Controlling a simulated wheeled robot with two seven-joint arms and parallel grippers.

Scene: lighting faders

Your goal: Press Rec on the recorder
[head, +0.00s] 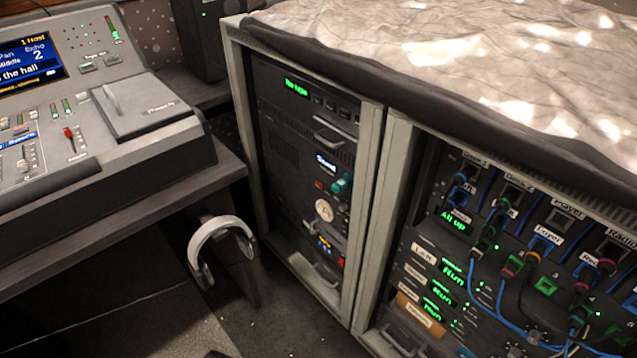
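A dark rack unit with a green display reading "The tape" (296,87) sits at the top of the left rack in the head view. It looks like the recorder, though I see no name on it. A row of small dark buttons (331,105) runs to the right of its display. Their labels are too small to read, so I cannot tell which is Rec. Neither of my grippers is in view.
The rack's pale frame (369,190) borders the unit. A patch bay with blue cables (484,285) hangs in the right rack. A crumpled pale sheet (430,45) covers the top. A console (120,150) stands left, with headphones (222,240) hanging below its desk.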

